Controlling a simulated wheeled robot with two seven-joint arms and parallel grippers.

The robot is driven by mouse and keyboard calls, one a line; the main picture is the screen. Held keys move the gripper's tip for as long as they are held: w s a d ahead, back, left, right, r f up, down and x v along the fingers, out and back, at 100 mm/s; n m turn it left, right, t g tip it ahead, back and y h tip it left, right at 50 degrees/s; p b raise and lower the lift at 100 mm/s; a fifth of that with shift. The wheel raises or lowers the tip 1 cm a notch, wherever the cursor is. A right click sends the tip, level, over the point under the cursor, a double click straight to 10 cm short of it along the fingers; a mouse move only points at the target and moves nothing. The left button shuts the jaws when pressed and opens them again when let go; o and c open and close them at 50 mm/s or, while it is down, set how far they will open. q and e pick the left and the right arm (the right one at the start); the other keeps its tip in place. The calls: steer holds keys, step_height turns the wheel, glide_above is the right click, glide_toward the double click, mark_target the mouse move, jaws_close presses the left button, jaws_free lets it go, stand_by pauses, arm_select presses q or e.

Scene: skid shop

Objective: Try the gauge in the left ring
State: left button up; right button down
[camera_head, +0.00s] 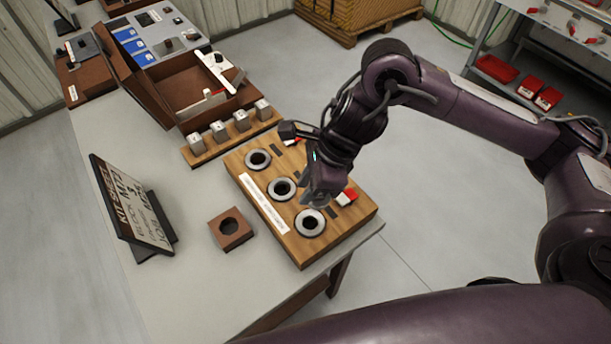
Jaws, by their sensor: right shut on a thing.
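A wooden board (297,249) on the bench carries three grey rings in a slanting row: the left ring (258,160), the middle ring (281,188) and the right ring (310,222). My right gripper (318,197) reaches in from the right and is low over the board, between the middle and right rings and apart from the left ring. It is shut on a small grey piece, apparently the gauge, which is mostly hidden by the fingers. The left ring's opening looks empty. My left gripper is not in view.
A red-and-white piece (347,197) lies on the board's right side. A rack (205,155) of several metal blocks stands behind. A brown square block with a hole (231,229) and a sign (130,205) stand left. An open brown case (178,93) lies farther back.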

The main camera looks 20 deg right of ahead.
steer(key=shift+s+f+b, duration=0.15)
steer(key=shift+f+b, duration=0.6)
steer(key=shift+f, duration=0.05)
step_height(320, 180, down, 6)
steer(key=b, duration=0.5)
steer(key=shift+a+r, duration=0.45)
steer(key=shift+a, duration=0.3)
steer(key=shift+f, duration=0.2)
stand_by(1.6)
steer(key=shift+f+b, duration=0.7)
steer(key=shift+b, duration=0.3)
stand_by(0.4)
steer(key=shift+r, duration=0.1)
stand_by(0.9)
step_height(320, 180, up, 6)
steer(key=p, duration=0.5)
steer(key=shift+r, duration=0.25)
stand_by(0.4)
